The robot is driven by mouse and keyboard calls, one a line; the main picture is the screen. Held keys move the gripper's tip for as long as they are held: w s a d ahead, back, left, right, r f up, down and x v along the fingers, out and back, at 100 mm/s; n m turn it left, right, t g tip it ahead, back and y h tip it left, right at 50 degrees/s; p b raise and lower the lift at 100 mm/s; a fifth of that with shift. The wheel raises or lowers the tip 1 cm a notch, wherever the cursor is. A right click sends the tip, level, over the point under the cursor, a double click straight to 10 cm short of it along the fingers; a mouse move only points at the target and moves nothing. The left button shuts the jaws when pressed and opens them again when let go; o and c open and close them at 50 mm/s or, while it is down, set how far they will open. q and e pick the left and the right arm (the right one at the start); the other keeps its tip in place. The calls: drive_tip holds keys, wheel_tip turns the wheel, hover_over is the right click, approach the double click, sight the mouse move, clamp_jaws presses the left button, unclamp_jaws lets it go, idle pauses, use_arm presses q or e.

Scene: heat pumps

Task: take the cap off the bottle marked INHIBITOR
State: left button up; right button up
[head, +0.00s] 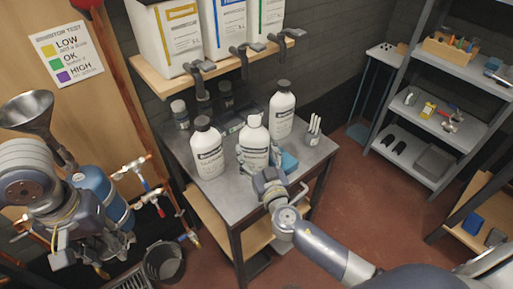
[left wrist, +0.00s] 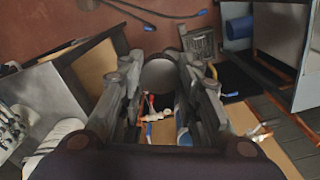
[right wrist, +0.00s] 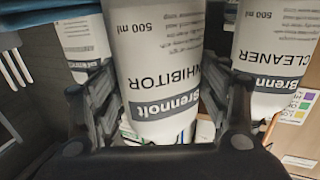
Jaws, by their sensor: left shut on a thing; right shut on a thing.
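The INHIBITOR bottle (head: 256,152) is white and stands upright on the grey table between two black-capped bottles. Its top looks pale, with no black cap visible on it. My right gripper (head: 254,162) is shut around its body; in the right wrist view the INHIBITOR label (right wrist: 160,85) shows between the fingers. My left gripper (head: 82,256) is at the far left, well away from the bottle. In the left wrist view its fingers are apart around a round dark grey thing (left wrist: 158,74), which appears to be the cap, though the background makes it hard to tell.
The CLEANER bottle (head: 208,150) stands left of the INHIBITOR bottle and another bottle (head: 281,112) behind it to the right. Clamps and white jugs (head: 222,25) are on the shelf above. Valves (head: 140,170) and a black bin (head: 164,260) are near my left arm.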

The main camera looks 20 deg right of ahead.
drive_tip(key=shift+r, duration=0.15)
drive_tip(key=o, duration=2.1)
